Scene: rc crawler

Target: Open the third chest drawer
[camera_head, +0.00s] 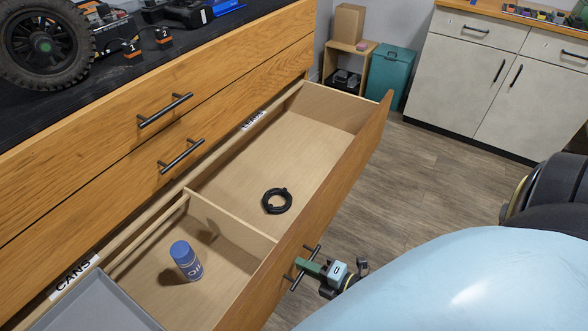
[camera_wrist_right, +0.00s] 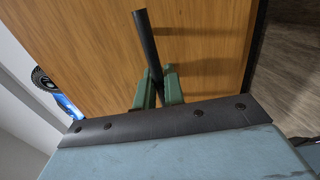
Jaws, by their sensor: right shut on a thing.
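The third chest drawer (camera_head: 330,190) is pulled far out of the wooden chest, and its inside shows. Its black bar handle (camera_head: 312,252) is on the outer front face. My right gripper (camera_head: 303,270) is shut on this handle, with green fingers around the bar. In the right wrist view the handle (camera_wrist_right: 147,45) stands out from the wooden drawer front (camera_wrist_right: 205,60) between the green fingers (camera_wrist_right: 158,92). My left gripper is not in view.
The drawer holds a blue can (camera_head: 185,260), a black cable coil (camera_head: 277,201) and a grey tray (camera_head: 95,308). Two upper drawers (camera_head: 240,75) are closed. Open floor (camera_head: 440,165) lies right of the drawer, before a pale cabinet (camera_head: 470,75).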

